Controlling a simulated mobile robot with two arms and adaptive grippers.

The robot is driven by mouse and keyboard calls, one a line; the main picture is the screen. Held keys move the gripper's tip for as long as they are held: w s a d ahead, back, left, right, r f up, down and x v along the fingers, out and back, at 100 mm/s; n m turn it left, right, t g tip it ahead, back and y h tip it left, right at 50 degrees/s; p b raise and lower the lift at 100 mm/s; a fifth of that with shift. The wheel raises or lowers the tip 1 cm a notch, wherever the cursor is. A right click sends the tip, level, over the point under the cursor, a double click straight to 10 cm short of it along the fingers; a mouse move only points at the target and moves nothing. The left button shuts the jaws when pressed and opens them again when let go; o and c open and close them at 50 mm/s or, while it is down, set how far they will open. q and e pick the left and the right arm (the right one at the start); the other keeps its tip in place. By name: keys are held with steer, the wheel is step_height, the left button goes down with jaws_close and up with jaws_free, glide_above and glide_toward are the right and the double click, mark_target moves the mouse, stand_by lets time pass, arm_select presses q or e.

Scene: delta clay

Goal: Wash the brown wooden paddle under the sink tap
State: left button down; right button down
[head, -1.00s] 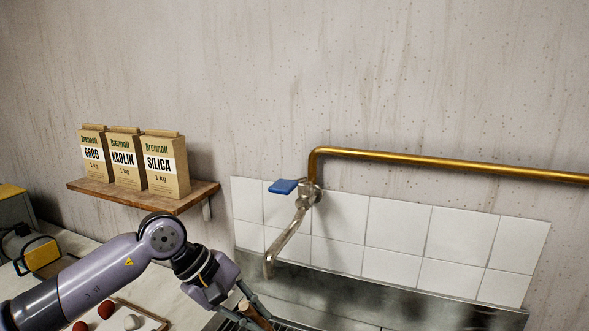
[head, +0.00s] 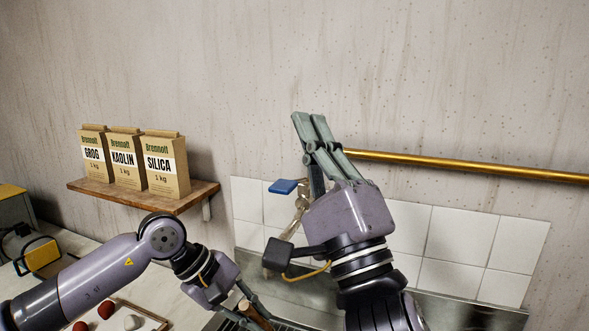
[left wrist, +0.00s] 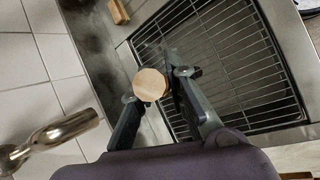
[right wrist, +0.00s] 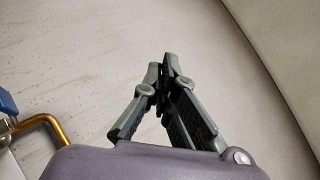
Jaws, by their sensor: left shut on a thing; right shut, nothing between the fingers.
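The brown wooden paddle (head: 250,311) is at the lower edge of the head view, mostly hidden. In the left wrist view its pale octagonal end (left wrist: 150,84) points at the camera. My left gripper (head: 256,308) is shut on it, below and left of the tap's spout. The metal tap (head: 282,243) is partly covered by my right arm; its blue lever (head: 284,186) sticks out left. The spout also shows in the left wrist view (left wrist: 65,130). My right gripper (head: 308,118) is shut and empty, raised in front of the wall, fingertips above the lever.
A brass pipe (head: 470,169) runs along the wall to the right. A wooden shelf (head: 180,205) with several paper bags (head: 165,165) hangs at left. The upper wall area is clear.

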steer(key=w+d+n+h, duration=0.2)
steer(key=w+d+h, duration=0.3)
steer(key=w, duration=0.4)
steer(key=w+d+f+n+g+y, duration=0.1)
steer(key=w+f+n+g+y, duration=0.1)
steer(key=w+f+n+g, duration=0.45)
steer(key=w+d+f+n+g+y, duration=0.1)
steer(key=w+n+g+y, duration=0.25)
steer(key=n+g, duration=0.6)
steer(key=s+r+n+g, duration=0.1)
steer(key=n, duration=0.3)
steer(key=s+r+n+g+y, duration=0.1)
steer(key=s+n, duration=0.1)
steer(key=n, duration=0.2)
steer(key=s+r+n+y, duration=0.1)
steer(key=n, duration=0.3)
steer(key=shift+s+d+r+g+y, duration=0.15)
steer(key=shift+s+g+y, duration=0.1)
steer(key=shift+g, duration=0.15)
